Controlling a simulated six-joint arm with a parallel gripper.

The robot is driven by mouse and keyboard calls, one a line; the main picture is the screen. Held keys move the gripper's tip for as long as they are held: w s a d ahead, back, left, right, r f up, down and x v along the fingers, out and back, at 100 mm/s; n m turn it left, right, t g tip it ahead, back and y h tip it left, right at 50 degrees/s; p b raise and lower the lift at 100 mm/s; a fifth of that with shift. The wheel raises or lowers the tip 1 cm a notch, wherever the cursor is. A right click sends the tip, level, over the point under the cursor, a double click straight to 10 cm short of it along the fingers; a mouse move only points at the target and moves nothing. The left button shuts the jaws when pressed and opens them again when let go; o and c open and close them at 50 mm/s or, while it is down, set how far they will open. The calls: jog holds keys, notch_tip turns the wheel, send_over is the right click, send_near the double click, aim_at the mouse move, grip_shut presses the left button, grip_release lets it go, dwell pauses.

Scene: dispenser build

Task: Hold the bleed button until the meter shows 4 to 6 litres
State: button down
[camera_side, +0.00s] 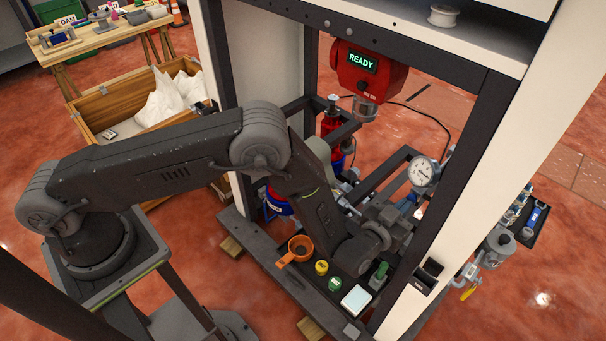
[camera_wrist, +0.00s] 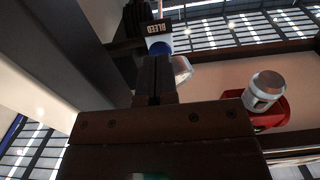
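The blue bleed button (camera_wrist: 160,48) shows in the wrist view under a black label (camera_wrist: 157,28) reading BLEED. My gripper (camera_wrist: 154,64) has its two fingers together, with only a thin seam between them and nothing visibly held. The fingertips are just below the button in the picture; I cannot tell whether they touch it. In the side view I cannot make out the button or the fingertips among the hardware. The red dispenser head (camera_side: 349,82) carries a lit display (camera_side: 362,63) reading READY, with no litre figure. A round white dial (camera_side: 424,173) is at right, its reading too small.
The frame's dark right post (camera_side: 451,160) stands close by the work area. An orange funnel (camera_side: 301,247), a yellow cap (camera_side: 321,267) and a white pad (camera_side: 356,300) lie on the front ledge. A red bottle (camera_side: 330,121) stands inside the frame.

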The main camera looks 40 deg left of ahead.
jog(key=shift+w, duration=0.8)
dwell(0.6)
jog(key=shift+s, duration=0.8)
jog(key=shift+s, duration=0.1)
dwell(1.3)
jog(key=shift+s, duration=2.95)
